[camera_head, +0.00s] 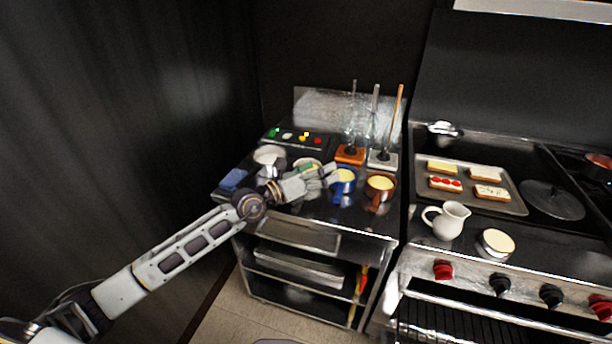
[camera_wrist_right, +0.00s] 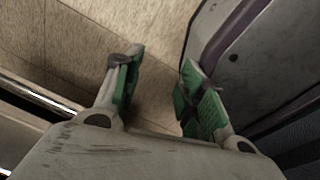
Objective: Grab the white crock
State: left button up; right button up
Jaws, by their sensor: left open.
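A white, round vessel (camera_head: 268,154) stands at the left rear of the steel counter and may be the white crock; its lower part is partly hidden by my left arm. My left gripper (camera_head: 328,174) is open over the counter, to the right of that vessel and just left of the blue mug (camera_head: 342,183). I see nothing held in it, though its fingers are small here. Another pale round rim shows just behind this gripper, mostly hidden. My right gripper (camera_wrist_right: 155,85) shows in the right wrist view, open and empty above the floor.
A brown mug (camera_head: 380,186) stands right of the blue one. Upright rods on an orange base (camera_head: 350,155) and a pale base (camera_head: 382,160) stand behind. A blue block (camera_head: 234,179) lies at the left edge. The stove at right holds a white pitcher (camera_head: 451,221) and a tray (camera_head: 512,204).

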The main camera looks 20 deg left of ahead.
pick_arm(q)
jog(key=w+a+f+m+g+y, duration=0.2)
jog(key=w+a+f+m, duration=0.1)
jog(key=a, duration=0.1)
jog(key=m+y, duration=0.2)
jog(key=y, duration=0.2)
send_near(315, 166)
jog(key=shift+s+a+r, duration=0.2)
jog(key=shift+s+a, duration=0.05)
jog(key=shift+s, duration=0.35)
pick_arm(e)
jog(key=shift+a, duration=0.3)
pick_arm(q)
jog(key=shift+w+d, duration=0.1)
jog(key=shift+w, duration=0.05)
jog(key=shift+x, duration=1.05)
pick_arm(e)
jog(key=shift+a+r, duration=0.15)
pick_arm(q)
jog(key=shift+p+x, duration=0.5)
jog(key=shift+x, duration=2.05)
pick_arm(e)
jog(key=shift+s+a+r, duration=0.45)
jog(key=shift+a, duration=0.05)
